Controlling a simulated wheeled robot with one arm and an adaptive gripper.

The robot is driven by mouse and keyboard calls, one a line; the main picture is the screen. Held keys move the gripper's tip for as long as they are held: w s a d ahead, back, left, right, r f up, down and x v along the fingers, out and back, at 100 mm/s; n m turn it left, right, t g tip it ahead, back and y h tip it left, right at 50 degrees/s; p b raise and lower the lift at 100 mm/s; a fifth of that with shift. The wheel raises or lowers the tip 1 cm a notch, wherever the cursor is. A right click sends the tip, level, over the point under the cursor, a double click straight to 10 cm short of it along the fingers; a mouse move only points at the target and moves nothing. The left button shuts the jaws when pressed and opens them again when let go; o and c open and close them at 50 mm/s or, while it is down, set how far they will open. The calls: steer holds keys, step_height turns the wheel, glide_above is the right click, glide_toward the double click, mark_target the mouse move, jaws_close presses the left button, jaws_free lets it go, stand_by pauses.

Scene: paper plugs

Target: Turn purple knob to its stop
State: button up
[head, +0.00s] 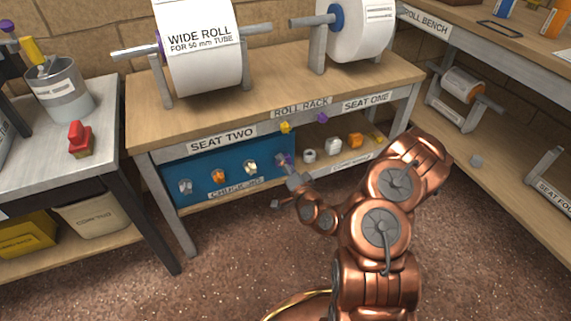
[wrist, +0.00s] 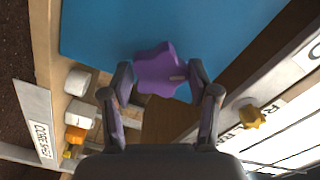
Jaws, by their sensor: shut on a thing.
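The purple knob (wrist: 160,70) is a star-shaped knob on the blue panel (wrist: 235,25). My gripper (wrist: 160,88) has its two fingers on either side of the knob and is shut on it. A small pale mark shows on the knob's right lobe in the wrist view. In the head view the purple knob (head: 285,160) is at the right end of the blue panel (head: 235,155), partly hidden by my gripper (head: 288,172).
A yellow knob (wrist: 251,117) is on the rack's edge to the right. The shelf right of the panel holds several small plugs, one white (head: 333,146). Paper rolls (head: 205,60) stand above.

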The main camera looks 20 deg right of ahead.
steer(key=shift+n+p, duration=2.5)
steer(key=shift+p, duration=0.55)
steer(key=shift+n+p, duration=2.6)
steer(key=shift+p, duration=0.6)
steer(key=shift+r+n+p, duration=0.1)
steer(key=shift+n+p, duration=2.1)
steer(key=shift+p, duration=1)
steer(key=shift+n+p, duration=2.6)
steer(key=shift+p, duration=1.6)
steer(key=n, duration=0.5)
steer(key=o, duration=1.1)
